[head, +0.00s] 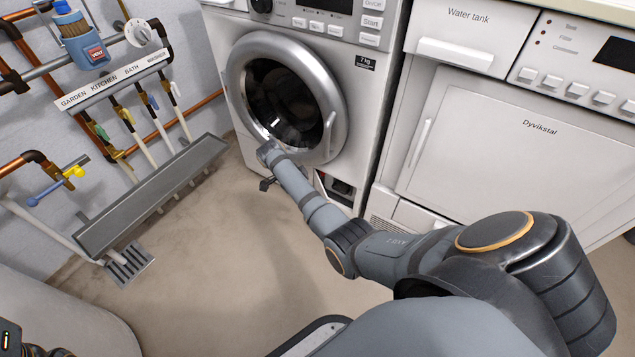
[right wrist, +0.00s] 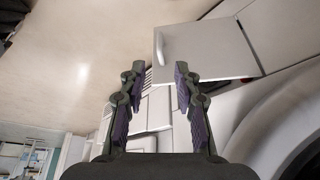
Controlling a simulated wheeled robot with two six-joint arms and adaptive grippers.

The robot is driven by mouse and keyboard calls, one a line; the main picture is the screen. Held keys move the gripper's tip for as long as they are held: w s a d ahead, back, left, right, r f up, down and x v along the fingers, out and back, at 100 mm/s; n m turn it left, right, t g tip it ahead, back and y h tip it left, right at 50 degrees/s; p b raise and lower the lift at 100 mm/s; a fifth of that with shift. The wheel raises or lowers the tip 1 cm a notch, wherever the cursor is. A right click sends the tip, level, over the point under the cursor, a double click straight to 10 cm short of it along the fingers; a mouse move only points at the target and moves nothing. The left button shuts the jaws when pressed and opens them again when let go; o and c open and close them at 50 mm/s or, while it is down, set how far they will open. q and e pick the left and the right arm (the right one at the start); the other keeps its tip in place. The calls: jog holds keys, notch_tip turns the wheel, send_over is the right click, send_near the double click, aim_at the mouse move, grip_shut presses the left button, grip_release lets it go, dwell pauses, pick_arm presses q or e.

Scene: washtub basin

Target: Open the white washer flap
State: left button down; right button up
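The white washer (head: 345,100) stands at the top centre with its round silver-rimmed door shut. Low on its front right, a dark recess (head: 343,187) with a bit of red shows, partly behind my right arm. In the right wrist view, a white square flap (right wrist: 215,52) with a small handle stands out at an angle, seemingly swung open. My right gripper (head: 265,168) is low in front of the washer, below the round door. In the right wrist view, the right gripper (right wrist: 157,92) has its fingers apart with nothing between them; the flap is beyond them.
A second white appliance (head: 500,140) marked Dyvikstal stands close to the washer's right. The floor (head: 225,260) in front of the washer is clear.

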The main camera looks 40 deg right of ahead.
jog(key=b+x, duration=0.6)
jog(key=x, duration=0.4)
jog(key=shift+s+d+f, duration=0.1)
jog(key=shift+f, duration=0.2)
grip_shut()
